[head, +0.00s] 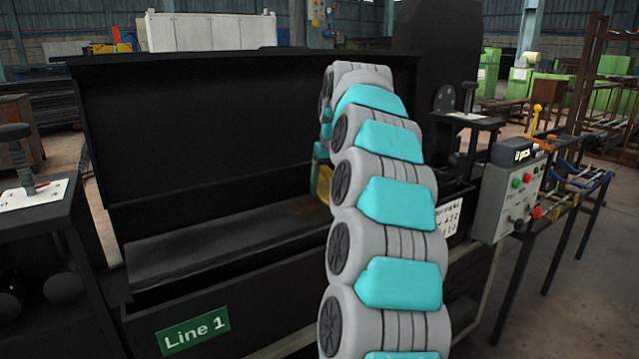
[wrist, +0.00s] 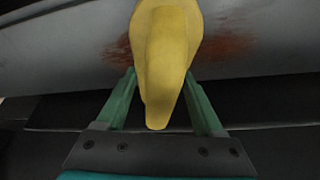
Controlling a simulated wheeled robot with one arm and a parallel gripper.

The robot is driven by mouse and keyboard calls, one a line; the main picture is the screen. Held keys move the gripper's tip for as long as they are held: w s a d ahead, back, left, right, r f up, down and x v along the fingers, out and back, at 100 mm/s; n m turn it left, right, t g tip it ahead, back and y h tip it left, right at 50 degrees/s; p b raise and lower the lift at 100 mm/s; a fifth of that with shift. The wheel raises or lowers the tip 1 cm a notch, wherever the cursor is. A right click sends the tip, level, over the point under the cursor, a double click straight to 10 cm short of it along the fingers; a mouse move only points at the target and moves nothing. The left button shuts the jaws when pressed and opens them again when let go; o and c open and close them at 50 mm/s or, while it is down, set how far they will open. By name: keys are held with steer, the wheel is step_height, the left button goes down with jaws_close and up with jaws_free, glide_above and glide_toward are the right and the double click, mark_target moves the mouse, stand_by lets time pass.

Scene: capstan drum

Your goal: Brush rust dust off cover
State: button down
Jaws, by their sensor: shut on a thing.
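My gripper (wrist: 160,92) has its two green fingers on either side of a yellow tool (wrist: 166,55) and is shut on it. No bristles show, so I cannot tell its working end. Reddish-brown rust dust (wrist: 225,48) lies on the grey cover (wrist: 60,60), showing on both sides of the tool. In the head view the cover (head: 215,248) is a long dark flat panel, with a faint rust patch (head: 303,209) near its right part. The yellow tool (head: 323,183) shows just above that patch, partly behind my arm. Whether it touches the cover is unclear.
A tall black back panel (head: 200,140) rises behind the cover. A green "Line 1" sign (head: 193,331) is on the machine's front. A control box (head: 510,195) stands at right, and a dark side table (head: 40,220) with a white card at left.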

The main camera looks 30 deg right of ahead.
steer(key=shift+w+d, duration=0.15)
steer(key=shift+d, duration=3.95)
steer(key=shift+a+f+b, duration=0.15)
steer(key=shift+a+b, duration=1.05)
steer(key=shift+a, duration=0.65)
steer(key=shift+a+b, duration=0.65)
steer(key=shift+a, duration=1.4)
steer(key=shift+s+a+b, duration=0.15)
steer(key=shift+a+b, duration=0.25)
steer(key=shift+a, duration=0.7)
steer(key=shift+s+a+b, duration=0.1)
steer(key=shift+a+b, duration=0.25)
steer(key=shift+a, duration=0.75)
steer(key=shift+s+a+r+b, duration=0.1)
steer(key=shift+a+b, duration=0.1)
steer(key=shift+a, duration=1.55)
steer(key=shift+a+r+b, duration=0.1)
steer(key=shift+a+b, duration=0.1)
steer(key=shift+a, duration=1.5)
steer(key=shift+w+d+f, duration=0.1)
steer(key=shift+w+f, duration=0.05)
steer(key=shift+w, duration=0.1)
steer(key=shift+w+d+p, duration=0.15)
steer(key=shift+d+p, duration=1.65)
steer(key=shift+d, duration=2.1)
